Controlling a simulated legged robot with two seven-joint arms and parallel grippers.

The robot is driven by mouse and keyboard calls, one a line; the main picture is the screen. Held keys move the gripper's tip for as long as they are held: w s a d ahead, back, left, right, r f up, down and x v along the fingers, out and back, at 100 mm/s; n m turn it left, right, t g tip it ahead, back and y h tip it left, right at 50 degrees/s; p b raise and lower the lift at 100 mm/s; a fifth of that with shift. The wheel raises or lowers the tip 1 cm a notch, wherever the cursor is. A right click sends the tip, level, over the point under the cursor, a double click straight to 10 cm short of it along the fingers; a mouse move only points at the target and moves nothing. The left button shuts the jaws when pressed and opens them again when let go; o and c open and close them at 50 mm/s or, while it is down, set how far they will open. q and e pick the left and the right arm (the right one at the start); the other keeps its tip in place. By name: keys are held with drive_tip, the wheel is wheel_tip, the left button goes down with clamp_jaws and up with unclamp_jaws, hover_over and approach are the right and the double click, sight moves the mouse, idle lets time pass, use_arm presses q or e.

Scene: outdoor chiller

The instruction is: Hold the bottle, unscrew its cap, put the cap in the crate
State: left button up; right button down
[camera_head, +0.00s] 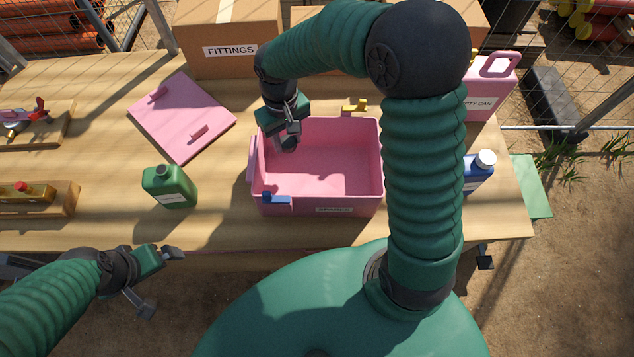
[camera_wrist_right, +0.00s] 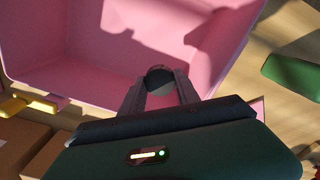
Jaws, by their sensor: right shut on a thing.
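The green bottle (camera_head: 172,188) stands upright on the table, left of the pink crate (camera_head: 360,203). Its neck looks dark and open at the top. My right gripper (camera_head: 290,135) is over the left back part of the crate, pointing down. It is shut on a dark round cap (camera_head: 288,144). The cap also shows between the fingers in the right wrist view (camera_wrist_right: 160,80), with the pink crate floor behind it. My left gripper (camera_head: 160,280) is open and empty in front of the table edge, apart from the bottle.
A pink lid (camera_head: 183,115) lies behind the bottle. A pink can (camera_head: 492,95) and a blue bottle with a white cap (camera_head: 474,175) stand right of the crate. A cardboard box (camera_head: 228,35) is at the back. Bare table surrounds the green bottle.

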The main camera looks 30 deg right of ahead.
drive_tip(key=f+b, duration=0.2)
drive_tip(key=shift+w+d+f+b, duration=0.25)
drive_tip(key=shift+d+f+b, duration=0.05)
drive_tip(key=shift+d+f, duration=0.05)
drive_tip(key=shift+s+r+n+p, duration=0.15)
drive_tip(key=shift+r+n+p, duration=0.25)
drive_tip(key=shift+r+p, duration=0.45)
drive_tip(key=s+d+r+n+p, duration=0.3)
drive_tip(key=s+r+n+p, duration=0.2)
drive_tip(key=n+p, duration=0.9)
use_arm(q)
drive_tip(key=w+r+p+v, duration=0.1)
drive_tip(key=w+p+v, duration=0.15)
drive_tip(key=v, duration=1.15)
use_arm(e)
drive_tip(key=n+b, duration=0.7)
drive_tip(key=n, duration=0.2)
hover_over(318, 178)
wheel_tip(318, 178, down, 6)
drive_tip(key=r, duration=0.1)
wheel_tip(318, 178, down, 9)
drive_tip(key=shift+a+f, duration=0.1)
drive_tip(key=shift+f, duration=0.45)
use_arm(q)
drive_tip(key=s+x, duration=0.1)
drive_tip(key=x, duration=0.6)
drive_tip(key=shift+f, duration=0.2)
